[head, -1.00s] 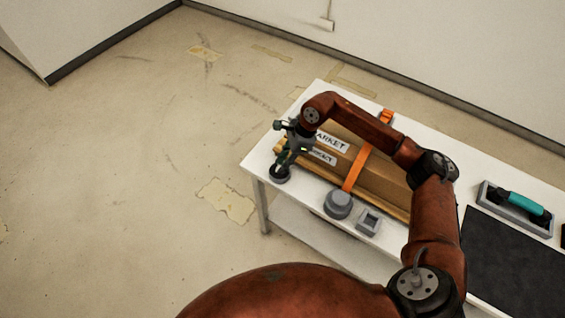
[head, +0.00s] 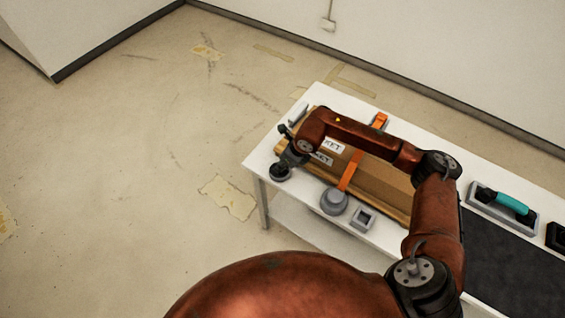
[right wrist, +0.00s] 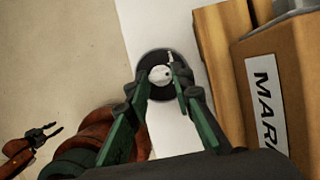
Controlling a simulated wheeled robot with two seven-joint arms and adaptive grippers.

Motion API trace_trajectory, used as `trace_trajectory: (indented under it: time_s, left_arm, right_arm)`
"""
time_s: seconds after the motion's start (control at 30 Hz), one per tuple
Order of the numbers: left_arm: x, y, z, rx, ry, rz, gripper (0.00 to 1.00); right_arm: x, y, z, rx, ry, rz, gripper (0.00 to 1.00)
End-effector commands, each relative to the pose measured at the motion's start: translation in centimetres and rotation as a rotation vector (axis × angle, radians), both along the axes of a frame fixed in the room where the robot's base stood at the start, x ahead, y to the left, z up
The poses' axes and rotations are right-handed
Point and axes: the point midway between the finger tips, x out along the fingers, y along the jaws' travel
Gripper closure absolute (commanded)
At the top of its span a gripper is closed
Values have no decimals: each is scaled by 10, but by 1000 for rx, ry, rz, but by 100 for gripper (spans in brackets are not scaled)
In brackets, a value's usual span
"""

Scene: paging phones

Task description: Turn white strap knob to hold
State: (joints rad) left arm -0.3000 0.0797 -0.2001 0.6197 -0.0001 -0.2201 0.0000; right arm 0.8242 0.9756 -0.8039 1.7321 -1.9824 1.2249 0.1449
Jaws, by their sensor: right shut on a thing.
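The white knob (right wrist: 160,74) sits on a dark round base (right wrist: 153,93) at the table's near left corner; the base also shows in the head view (head: 279,172). My right gripper (right wrist: 160,78) is shut on the knob, one finger on each side. A small pale pointer-like mark stands out at the knob's upper right. No "hold" lettering is legible. In the head view my right gripper (head: 286,160) is partly covered by its own wrist. My left gripper (right wrist: 57,128) shows only in the right wrist view, off to the left, open and empty.
A cardboard box (head: 385,185) with an orange strap (head: 350,172) lies beside the knob on the white table (head: 262,160). A grey round piece (head: 333,201) and a square grey piece (head: 363,218) stand in front. Floor at left is clear.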

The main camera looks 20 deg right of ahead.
Motion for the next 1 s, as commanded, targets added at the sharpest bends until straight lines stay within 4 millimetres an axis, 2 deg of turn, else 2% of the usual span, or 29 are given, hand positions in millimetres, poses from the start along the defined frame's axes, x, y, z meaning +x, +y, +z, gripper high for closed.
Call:
trace_trajectory:
  time_s: [0.2, 0.6, 1.0]
  left_arm:
    - [4, 0, 12, 0, -6, 0, 68]
    - [6, 0, 19, 0, -9, 0, 68]
    - [6, 0, 21, 0, -10, 0, 68]
  right_arm:
    - [-1, 3, 4, 0, -4, -204, 100]
    - [-1, 7, 2, 2, -2, -557, 100]
    - [-1, 8, 1, 2, -2, -758, 100]
